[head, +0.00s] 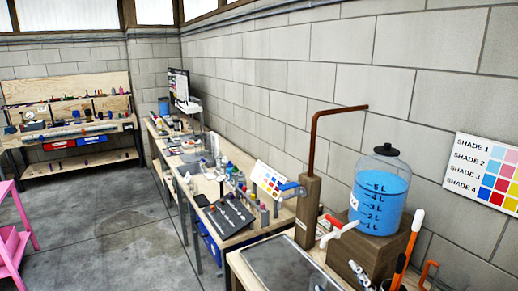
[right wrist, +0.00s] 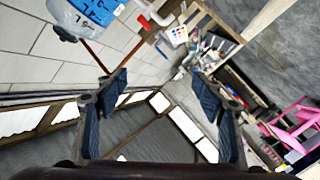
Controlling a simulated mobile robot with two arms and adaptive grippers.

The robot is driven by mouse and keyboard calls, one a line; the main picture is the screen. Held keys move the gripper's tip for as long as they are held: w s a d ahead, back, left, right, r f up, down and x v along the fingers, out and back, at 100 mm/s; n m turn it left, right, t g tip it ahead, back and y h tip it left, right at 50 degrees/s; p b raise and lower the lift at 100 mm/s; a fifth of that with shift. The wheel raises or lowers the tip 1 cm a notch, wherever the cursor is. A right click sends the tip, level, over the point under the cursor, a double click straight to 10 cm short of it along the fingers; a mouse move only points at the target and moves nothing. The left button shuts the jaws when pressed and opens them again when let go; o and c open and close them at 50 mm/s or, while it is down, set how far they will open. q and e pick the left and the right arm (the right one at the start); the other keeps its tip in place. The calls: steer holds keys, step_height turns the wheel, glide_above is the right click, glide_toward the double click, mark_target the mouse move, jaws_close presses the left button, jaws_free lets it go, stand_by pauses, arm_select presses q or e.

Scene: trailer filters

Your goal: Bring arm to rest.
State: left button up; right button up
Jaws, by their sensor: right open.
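My right gripper (right wrist: 160,92) shows in the right wrist view, its two dark fingers wide apart with nothing between them. The wrist view is tilted, with the wall and high windows low in the picture and the workbenches at the top right. In that view the gripper is in free air, and no object touches its fingers. I cannot make out either gripper in the head view. My left gripper is in neither view.
A tank of blue liquid (head: 380,195) stands on a wooden block at the right. A copper pipe (head: 313,140) rises beside it. A cluttered bench (head: 240,235) runs along the block wall. A pink cart (head: 12,240) stands left. The floor (head: 110,235) between is clear.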

steer(key=s+d+f+m+g+h, duration=0.1)
steer(key=s+d+f+m+g, duration=0.1)
steer(key=s+f+g, duration=0.35)
steer(key=s+d+f+m+g, duration=0.25)
steer(key=s+f, duration=0.35)
steer(key=f, duration=0.4)
steer(key=s+a+f+m+g, duration=0.1)
steer(key=s+f+g, duration=0.15)
steer(key=s, duration=0.45)
steer(key=s+a+f+m+g, duration=0.1)
steer(key=s+f+g, duration=0.1)
steer(key=s+f, duration=0.35)
steer(key=s+f+g+b, duration=0.1)
steer(key=s+f+b, duration=0.1)
steer(key=f, duration=1.3)
steer(key=s+f+g+b, duration=0.1)
steer(key=s+f+b, duration=0.2)
steer(key=f, duration=1.2)
steer(key=s+d+f+g+b, duration=0.1)
steer(key=s+d+f+b, duration=0.2)
steer(key=s+f, duration=1.4)
step_height(320, 180, down, 3)
steer(key=shift+f+b, duration=0.1)
steer(key=shift+b, duration=0.2)
